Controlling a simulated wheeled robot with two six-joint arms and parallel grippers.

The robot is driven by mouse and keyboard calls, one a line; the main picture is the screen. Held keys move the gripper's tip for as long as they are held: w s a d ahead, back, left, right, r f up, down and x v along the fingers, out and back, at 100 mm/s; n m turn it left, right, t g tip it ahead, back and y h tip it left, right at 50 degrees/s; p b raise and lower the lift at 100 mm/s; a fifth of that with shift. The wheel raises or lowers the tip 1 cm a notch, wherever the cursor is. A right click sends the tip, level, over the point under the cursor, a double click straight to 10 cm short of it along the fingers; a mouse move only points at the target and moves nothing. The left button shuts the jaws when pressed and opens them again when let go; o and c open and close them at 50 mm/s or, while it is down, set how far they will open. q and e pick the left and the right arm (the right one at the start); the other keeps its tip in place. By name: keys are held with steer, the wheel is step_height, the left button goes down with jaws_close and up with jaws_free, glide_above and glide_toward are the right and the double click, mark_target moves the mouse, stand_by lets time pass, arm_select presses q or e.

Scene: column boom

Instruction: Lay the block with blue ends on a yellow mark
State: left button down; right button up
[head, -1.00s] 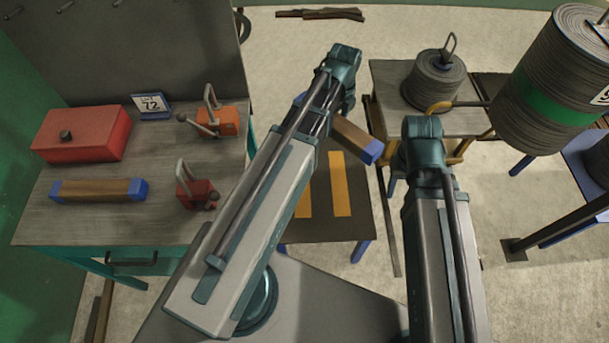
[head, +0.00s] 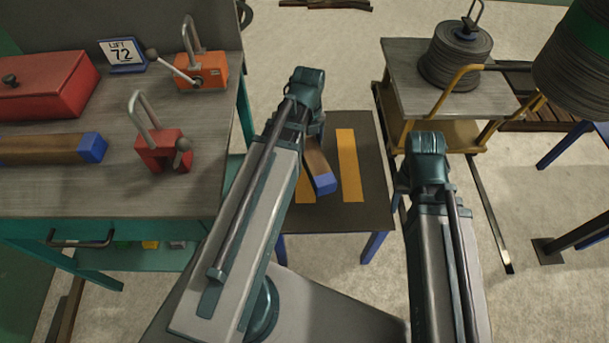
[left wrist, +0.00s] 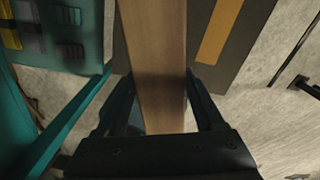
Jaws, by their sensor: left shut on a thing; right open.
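My left gripper (head: 310,125) is shut on a wooden block (head: 318,163) with a blue near end. The far end is hidden behind my left arm. The block is over the left yellow mark (head: 306,190) of a dark low table (head: 372,200), slightly slanted to it. I cannot tell whether it touches the table. The right yellow mark (head: 349,165) is bare. In the left wrist view the block (left wrist: 155,45) runs between the fingers (left wrist: 155,110), beside a yellow mark (left wrist: 217,32). My right gripper (head: 408,178) is open, mostly hidden by its arm, right of the table.
A second blue-ended block (head: 45,149) lies on the left bench (head: 110,195), near a red box (head: 45,85), a red clamp-like tool (head: 162,150), an orange one (head: 202,70) and a "LIFT 72" sign (head: 122,54). A cart (head: 405,75) with a ribbed weight (head: 455,55) stands back right.

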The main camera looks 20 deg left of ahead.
arm_select(q)
steer(key=s+a+f+m+b, duration=0.1)
steer(key=f+b, duration=0.4)
steer(key=f, duration=0.1)
steer(key=s+a+f+m+b, duration=0.1)
steer(key=s+f+b, duration=0.1)
steer(key=f+b, duration=0.4)
steer(key=s+a+f+m+b, duration=0.1)
steer(key=s+a+f+b, duration=0.1)
steer(key=f+b, duration=0.3)
steer(key=shift+f+m, duration=0.3)
steer(key=shift+f, duration=0.4)
steer(key=shift+w, duration=0.15)
steer(key=w, duration=0.5)
steer(key=w+a+f+b, duration=0.1)
steer(key=w, duration=0.4)
steer(key=w+a, duration=0.1)
steer(key=w, duration=0.4)
steer(key=shift+w+f+b, duration=0.25)
steer(key=shift+w+b, duration=0.1)
steer(key=shift+w, duration=0.05)
steer(key=shift+s+f+b, duration=0.1)
steer(key=shift+f+b, duration=1.65)
steer(key=shift+f, duration=0.2)
jaws_free()
steer(key=shift+r, duration=0.1)
